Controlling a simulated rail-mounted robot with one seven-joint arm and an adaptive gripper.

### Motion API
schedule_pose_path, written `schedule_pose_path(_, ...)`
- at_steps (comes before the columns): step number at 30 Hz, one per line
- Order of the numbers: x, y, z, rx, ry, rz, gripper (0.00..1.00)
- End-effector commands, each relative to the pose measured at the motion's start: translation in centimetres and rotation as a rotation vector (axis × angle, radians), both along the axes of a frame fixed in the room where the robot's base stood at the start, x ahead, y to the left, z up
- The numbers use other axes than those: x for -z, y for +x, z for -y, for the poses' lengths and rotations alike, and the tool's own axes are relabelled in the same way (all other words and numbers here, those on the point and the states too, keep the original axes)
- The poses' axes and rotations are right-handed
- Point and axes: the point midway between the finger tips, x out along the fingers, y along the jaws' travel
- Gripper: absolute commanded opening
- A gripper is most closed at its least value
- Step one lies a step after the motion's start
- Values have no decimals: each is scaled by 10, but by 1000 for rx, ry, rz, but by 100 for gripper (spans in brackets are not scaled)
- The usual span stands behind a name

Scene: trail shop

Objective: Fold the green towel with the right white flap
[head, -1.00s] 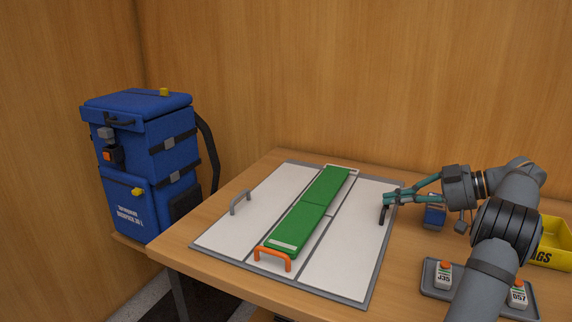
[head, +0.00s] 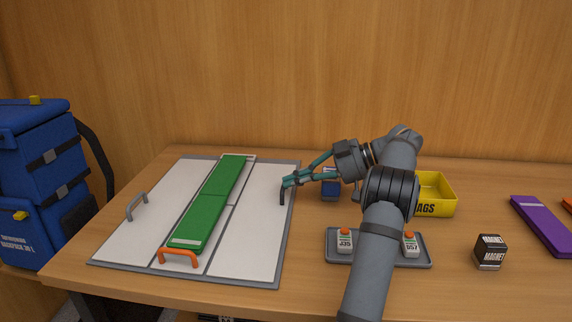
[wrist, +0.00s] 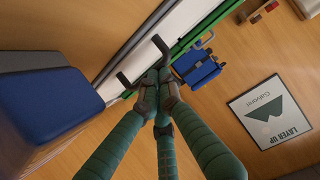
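The green towel (head: 208,203) lies as a long narrow strip along the middle of the folding board. The right white flap (head: 253,230) lies flat to its right, with a dark handle (head: 282,195) near its outer edge. My gripper (head: 288,182) is at that handle. In the wrist view, the gripper's fingers (wrist: 157,85) are closed together over the middle of the dark handle (wrist: 160,44), whose two ends stick out on either side. The fingers hide the bar between them. A green strip also shows in the wrist view (wrist: 205,30).
The left flap has a grey handle (head: 136,206); an orange handle (head: 178,255) is at the near end. A blue box (head: 331,190), grey tray (head: 378,258) and yellow bin (head: 437,194) stand right of the board. A blue backpack (head: 40,180) is at the left.

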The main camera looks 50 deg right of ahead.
Motion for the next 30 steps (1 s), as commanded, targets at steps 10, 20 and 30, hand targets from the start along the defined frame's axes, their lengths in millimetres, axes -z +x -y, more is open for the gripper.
schedule_pose_path(10,-21,-40,27,6,-1,5,0)
schedule_pose_path(20,-30,-56,36,7,-1,8,0)
schedule_pose_path(30,-32,-58,37,9,0,9,0)
